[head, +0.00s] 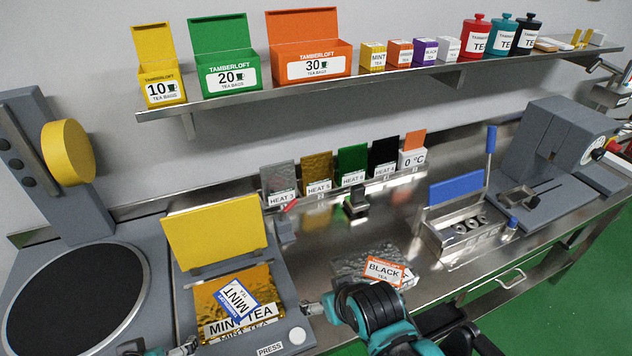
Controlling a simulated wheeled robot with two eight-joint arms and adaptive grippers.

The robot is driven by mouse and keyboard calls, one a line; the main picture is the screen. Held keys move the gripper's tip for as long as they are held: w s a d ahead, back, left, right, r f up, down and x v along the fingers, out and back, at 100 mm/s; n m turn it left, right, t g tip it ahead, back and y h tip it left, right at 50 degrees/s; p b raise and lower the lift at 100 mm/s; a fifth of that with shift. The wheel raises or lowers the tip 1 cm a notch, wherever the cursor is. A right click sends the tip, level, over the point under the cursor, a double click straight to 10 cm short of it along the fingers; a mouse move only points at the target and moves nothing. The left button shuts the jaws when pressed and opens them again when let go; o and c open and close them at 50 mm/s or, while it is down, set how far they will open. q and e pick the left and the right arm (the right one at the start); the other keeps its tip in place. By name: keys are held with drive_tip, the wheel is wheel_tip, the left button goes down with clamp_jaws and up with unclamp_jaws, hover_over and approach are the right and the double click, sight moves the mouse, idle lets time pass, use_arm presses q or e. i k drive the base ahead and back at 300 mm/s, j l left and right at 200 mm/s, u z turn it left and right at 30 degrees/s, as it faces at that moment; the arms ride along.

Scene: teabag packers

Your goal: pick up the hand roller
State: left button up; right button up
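I cannot clearly make out which thing is the hand roller. A small black tool (356,204) stands on the steel bench behind the middle, and it may be the roller. A small grey piece with a red part (285,228) stands left of it. My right gripper (312,308) is low in the view, by the right edge of the press, well in front of both. My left gripper (184,348) is at the bottom edge, mostly cut off, by the press's front left. The opening of either gripper is too small to tell.
The press (268,350) has its yellow lid (214,232) raised over gold and blue mint tea packs. A silver black-tea pack (350,268) lies right of it. A steel box with a blue lid (456,190) stands further right. Heat-labelled packs (318,186) line the back.

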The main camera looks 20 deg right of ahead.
sight(357, 200)
drive_tip(key=k+l+z, duration=0.15)
drive_tip(key=z, duration=0.3)
drive_tip(key=k+l+z, duration=0.1)
drive_tip(key=l+z, duration=0.4)
drive_tip(key=j, duration=0.1)
